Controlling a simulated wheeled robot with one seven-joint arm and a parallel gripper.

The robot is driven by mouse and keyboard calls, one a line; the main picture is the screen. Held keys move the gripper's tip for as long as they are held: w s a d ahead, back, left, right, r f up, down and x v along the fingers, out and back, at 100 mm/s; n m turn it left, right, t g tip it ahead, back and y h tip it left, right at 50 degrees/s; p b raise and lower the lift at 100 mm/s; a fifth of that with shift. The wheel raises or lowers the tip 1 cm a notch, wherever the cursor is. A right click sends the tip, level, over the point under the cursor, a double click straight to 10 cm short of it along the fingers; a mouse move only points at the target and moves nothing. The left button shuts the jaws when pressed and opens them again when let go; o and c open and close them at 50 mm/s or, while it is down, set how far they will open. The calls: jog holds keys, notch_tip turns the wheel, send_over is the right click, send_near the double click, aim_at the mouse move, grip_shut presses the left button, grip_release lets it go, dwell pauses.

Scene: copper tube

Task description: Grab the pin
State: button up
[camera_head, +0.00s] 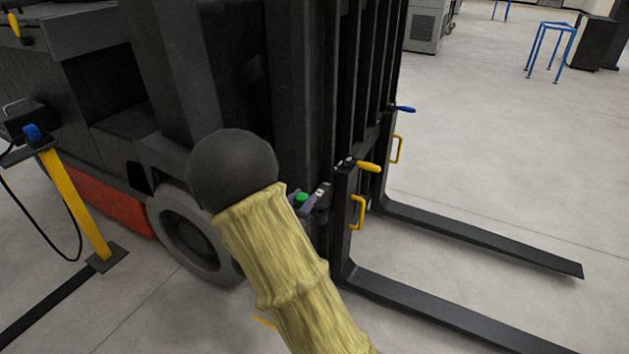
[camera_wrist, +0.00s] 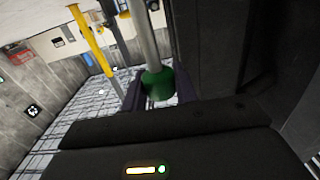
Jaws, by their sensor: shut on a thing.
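The pin (camera_wrist: 159,84) shows in the wrist view as a green cylinder at the end of a grey rod, between my two dark purple fingers. My gripper (camera_wrist: 158,92) is shut on its green part. In the head view a small green spot of the pin (camera_head: 302,198) shows beside the forklift's mast, next to my gripper (camera_head: 309,197). My own arm, in a yellowish sleeve, hides much of the gripper there. The rod's far end is not clear.
The dark forklift (camera_head: 290,110) stands close to my gripper, with its wheel (camera_head: 190,238) at left and two forks (camera_head: 470,235) reaching right. A yellow handle (camera_head: 369,167) sits on the mast. A yellow post (camera_head: 75,205) stands at left.

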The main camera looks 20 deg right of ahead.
jog(key=p+v, duration=0.1)
jog(key=v, duration=0.6)
jog(key=shift+s+a, duration=0.25)
jog(key=shift+a, duration=0.05)
